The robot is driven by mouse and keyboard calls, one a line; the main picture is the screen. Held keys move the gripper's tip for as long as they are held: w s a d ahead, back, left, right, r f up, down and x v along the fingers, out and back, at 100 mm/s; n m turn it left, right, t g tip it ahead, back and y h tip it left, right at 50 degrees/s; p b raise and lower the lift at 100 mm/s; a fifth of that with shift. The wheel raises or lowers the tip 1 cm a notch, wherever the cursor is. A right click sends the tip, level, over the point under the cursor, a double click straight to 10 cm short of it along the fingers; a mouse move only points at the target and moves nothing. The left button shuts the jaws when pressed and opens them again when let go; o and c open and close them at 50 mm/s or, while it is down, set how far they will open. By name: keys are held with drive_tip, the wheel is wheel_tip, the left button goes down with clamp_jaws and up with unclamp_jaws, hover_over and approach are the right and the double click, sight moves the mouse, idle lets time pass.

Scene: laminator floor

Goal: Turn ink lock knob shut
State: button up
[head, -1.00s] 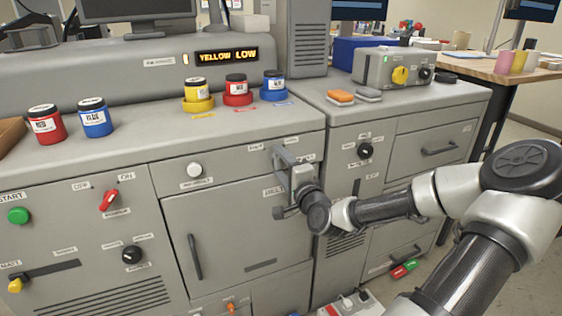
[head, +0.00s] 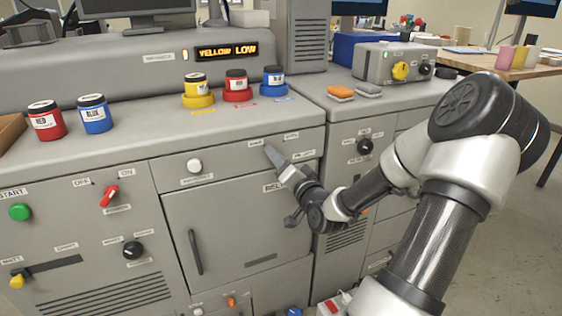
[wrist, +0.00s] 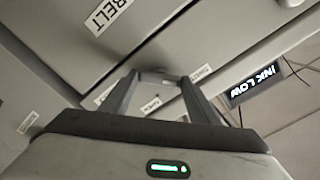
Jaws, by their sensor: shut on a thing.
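My gripper (head: 271,153) is at the upper right of the grey cabinet front, among several small white labels. In the wrist view my gripper (wrist: 160,77) has its two fingers reaching to the panel and closed on a small grey piece between their tips. This piece, which I take as the ink lock knob (wrist: 158,77), is mostly hidden by the fingers. In the head view the knob is hidden behind my gripper, so its pointer direction cannot be told. In the head view the fingers look nearly edge-on, tilted up to the left.
A white round knob (head: 194,166) is left of my gripper, above the belt door (head: 238,228). A black knob (head: 365,147) is on the right cabinet. Ink jars, such as the blue jar (head: 273,77), stand above. A display (head: 221,53) reads YELLOW LOW.

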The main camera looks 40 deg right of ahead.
drive_tip(key=shift+n, duration=0.3)
drive_tip(key=o, duration=1)
drive_tip(key=shift+o, duration=0.2)
drive_tip(key=p+v, duration=1.1)
drive_tip(key=v, duration=0.6)
drive_tip(key=shift+s+a, duration=0.15)
drive_tip(key=shift+s, duration=0.05)
